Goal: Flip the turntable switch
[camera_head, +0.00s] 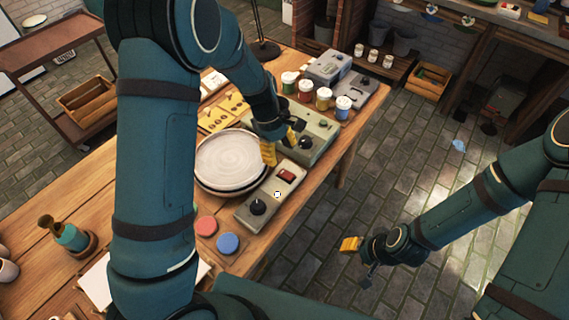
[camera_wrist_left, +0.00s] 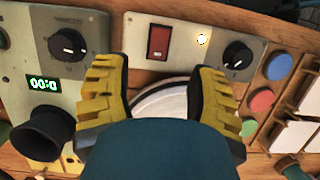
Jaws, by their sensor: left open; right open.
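The turntable control box (camera_head: 243,214) lies in front of the round white plate (camera_head: 232,158). It carries a red rocker switch (camera_head: 286,175), a small bright white light (camera_head: 277,194) and a black knob (camera_head: 258,206). My left gripper (camera_head: 280,146) is open and empty, its yellow fingers over the plate's right edge, just behind the switch. In the left wrist view the red switch (camera_wrist_left: 158,41) shows beyond the gap between the open fingers (camera_wrist_left: 160,85), apart from both. The light (camera_wrist_left: 202,39) looks lit there. My right gripper (camera_head: 353,246) hangs over the floor, away from the table.
A grey-green device (camera_head: 318,130) with a knob and a green display (camera_wrist_left: 44,84) stands beside the plate. Paint jars (camera_head: 323,98) stand behind it. Red (camera_head: 206,226) and blue (camera_head: 228,243) discs lie near the control box. Open floor is on the right.

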